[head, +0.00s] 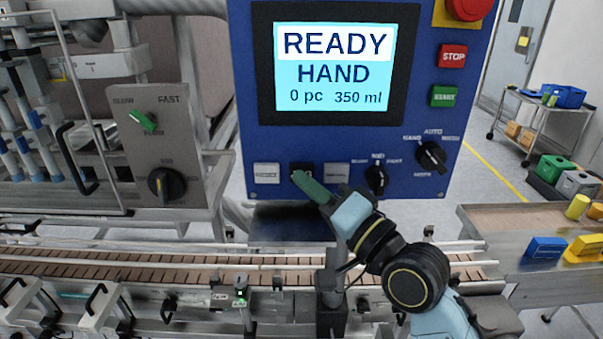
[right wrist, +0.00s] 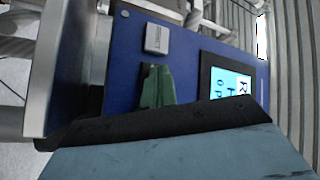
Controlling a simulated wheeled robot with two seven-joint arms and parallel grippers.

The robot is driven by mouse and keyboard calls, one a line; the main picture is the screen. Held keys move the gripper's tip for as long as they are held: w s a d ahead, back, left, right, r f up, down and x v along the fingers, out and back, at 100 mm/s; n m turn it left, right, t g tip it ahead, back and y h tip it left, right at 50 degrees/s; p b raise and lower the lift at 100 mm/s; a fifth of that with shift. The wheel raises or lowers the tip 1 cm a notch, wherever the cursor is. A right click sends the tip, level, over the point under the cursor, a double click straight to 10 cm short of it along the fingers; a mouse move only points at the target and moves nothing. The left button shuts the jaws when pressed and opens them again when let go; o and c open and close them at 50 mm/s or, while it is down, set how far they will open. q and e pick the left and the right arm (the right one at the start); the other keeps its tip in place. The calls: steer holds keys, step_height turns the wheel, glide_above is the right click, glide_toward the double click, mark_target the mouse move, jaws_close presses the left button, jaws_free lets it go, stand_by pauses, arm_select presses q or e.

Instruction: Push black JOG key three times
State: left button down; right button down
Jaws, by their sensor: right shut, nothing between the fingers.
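The blue control panel (head: 236,96) carries a row of keys under its screen. The black JOG key (head: 302,168) is in that row, between a light key (head: 266,173) and a grey key (head: 336,173). My right gripper (head: 299,177) is shut and empty, its green fingertips at the lower edge of the black key. Whether they touch it cannot be told. In the right wrist view the shut green fingers (right wrist: 158,84) cover most of the key. The screen (head: 333,68) reads READY, HAND, 0 pc, 350 ml. My left gripper is not in view.
A red STOP key (head: 452,56), a green key (head: 443,96) and a red emergency button (head: 466,6) are above. The slatted conveyor (head: 190,271) runs below the panel.

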steer(key=shift+s+p, duration=0.4)
steer(key=shift+s, duration=0.35)
steer(key=shift+s, duration=0.1)
steer(key=shift+s+p, duration=0.3)
steer(key=shift+s, duration=0.1)
steer(key=s+p, duration=0.1)
steer(key=s, duration=0.3)
